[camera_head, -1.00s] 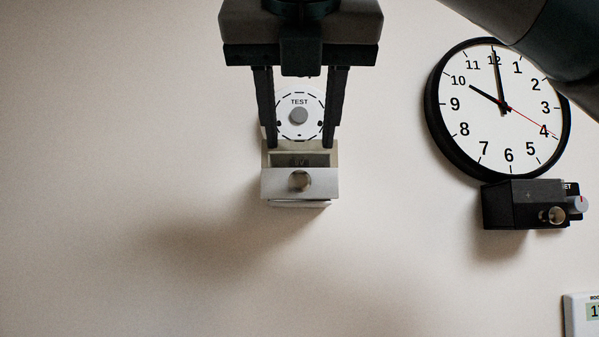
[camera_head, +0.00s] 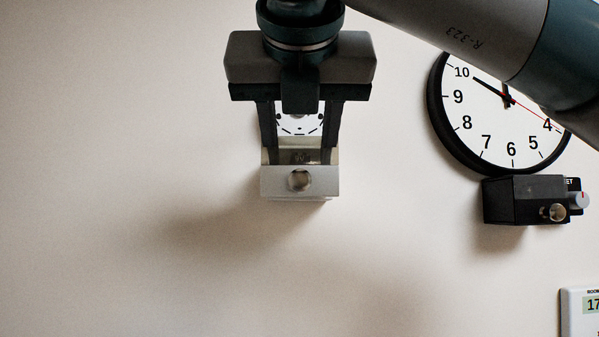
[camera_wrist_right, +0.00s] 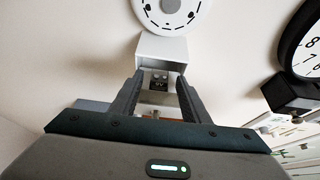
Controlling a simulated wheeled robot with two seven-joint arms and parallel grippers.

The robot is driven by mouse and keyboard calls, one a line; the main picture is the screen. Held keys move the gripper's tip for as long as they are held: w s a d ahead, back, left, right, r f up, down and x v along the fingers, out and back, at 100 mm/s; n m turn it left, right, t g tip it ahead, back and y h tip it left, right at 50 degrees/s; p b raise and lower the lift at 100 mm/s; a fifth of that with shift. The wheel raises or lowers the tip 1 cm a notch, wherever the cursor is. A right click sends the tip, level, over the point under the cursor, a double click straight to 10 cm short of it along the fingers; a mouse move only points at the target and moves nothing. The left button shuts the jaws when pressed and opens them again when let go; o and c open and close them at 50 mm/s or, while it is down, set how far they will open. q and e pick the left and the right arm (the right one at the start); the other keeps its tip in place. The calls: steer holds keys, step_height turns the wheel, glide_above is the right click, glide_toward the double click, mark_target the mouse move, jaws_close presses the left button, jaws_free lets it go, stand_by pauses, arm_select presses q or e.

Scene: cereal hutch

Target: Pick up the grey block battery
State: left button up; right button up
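The grey block battery (camera_head: 300,157) appears to be the small block with dark terminals inside the open pull-out drawer (camera_head: 274,184). The drawer has a round knob (camera_head: 300,180) on its front. In the right wrist view the battery's terminal end (camera_wrist_right: 159,79) shows between the fingertips, below the pale box (camera_wrist_right: 160,47). My right gripper (camera_head: 299,160) is open, with one finger to each side of the battery and the tips at the drawer's opening. Whether the fingers touch anything is unclear. The battery's lower part is hidden. My left gripper is not in view.
A round white disc (camera_head: 302,124) sits behind my right fingers. A wall clock (camera_head: 485,125) hangs to the right, partly covered by my right arm. A dark box (camera_head: 513,201) with knobs is below it, and a white thermostat (camera_head: 580,312) at bottom right. The wall at left is bare.

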jaws_close()
steer(key=shift+r, duration=0.15)
